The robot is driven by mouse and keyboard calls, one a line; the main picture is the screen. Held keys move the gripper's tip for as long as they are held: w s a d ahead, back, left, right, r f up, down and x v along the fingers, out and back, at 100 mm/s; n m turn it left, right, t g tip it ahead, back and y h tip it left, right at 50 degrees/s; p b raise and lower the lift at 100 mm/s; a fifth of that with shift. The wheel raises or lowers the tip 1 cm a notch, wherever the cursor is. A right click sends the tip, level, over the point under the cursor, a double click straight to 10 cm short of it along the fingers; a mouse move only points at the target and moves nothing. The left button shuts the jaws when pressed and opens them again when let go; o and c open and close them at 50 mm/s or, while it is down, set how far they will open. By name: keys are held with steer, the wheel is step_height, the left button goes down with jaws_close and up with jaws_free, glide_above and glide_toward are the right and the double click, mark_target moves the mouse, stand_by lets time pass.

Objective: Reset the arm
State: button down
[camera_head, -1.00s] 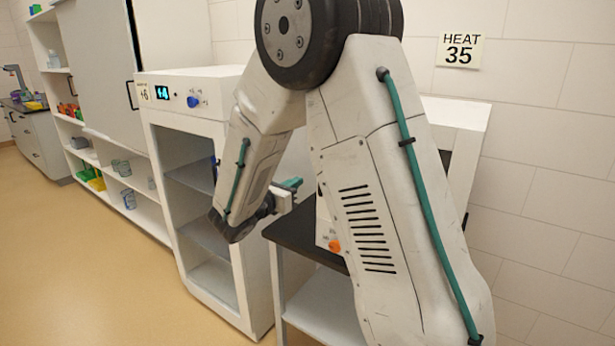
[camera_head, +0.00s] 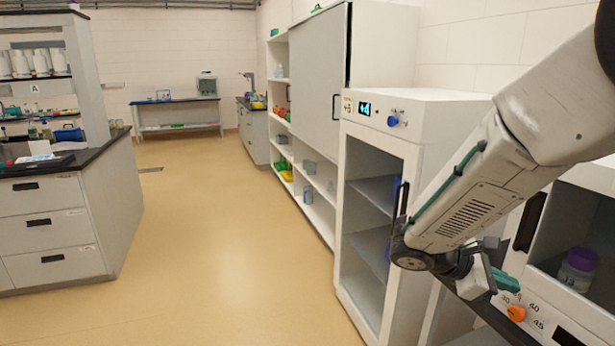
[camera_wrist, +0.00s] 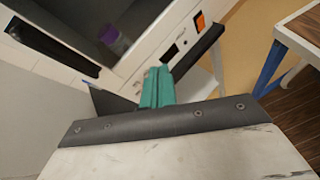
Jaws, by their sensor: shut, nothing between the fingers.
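My arm reaches in from the right of the head view. My gripper (camera_head: 506,281) has teal fingers, which are closed together with nothing between them. It hangs in front of the white heating cabinet (camera_head: 570,312), near its orange knob (camera_head: 516,313). In the wrist view the teal fingers (camera_wrist: 157,86) point toward the cabinet front. A jar with a purple lid (camera_head: 577,268) stands inside the open cabinet; it also shows blurred in the wrist view (camera_wrist: 114,40).
A white fridge (camera_head: 378,102) reading +4 stands just left of my gripper, with shelves behind its front. Open shelving (camera_head: 318,208) and a sliding panel stand beyond it. A drawer bench (camera_head: 62,225) is at the left. The tan floor (camera_head: 215,240) between is clear.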

steer(key=s+a+r+m+t+y, duration=0.1)
steer(key=s+a+r+m+y, duration=0.2)
steer(key=s, duration=0.6)
steer(key=s+a+r+m+t+y, duration=0.2)
steer(key=s+a+r+m+y, duration=0.2)
steer(key=s+a+m+y, duration=0.4)
steer(key=shift+s+a+r+m+y, duration=0.15)
steer(key=shift+s+a+m+y, duration=0.15)
steer(key=shift+s+m+y, duration=0.85)
steer(key=shift+s, duration=0.1)
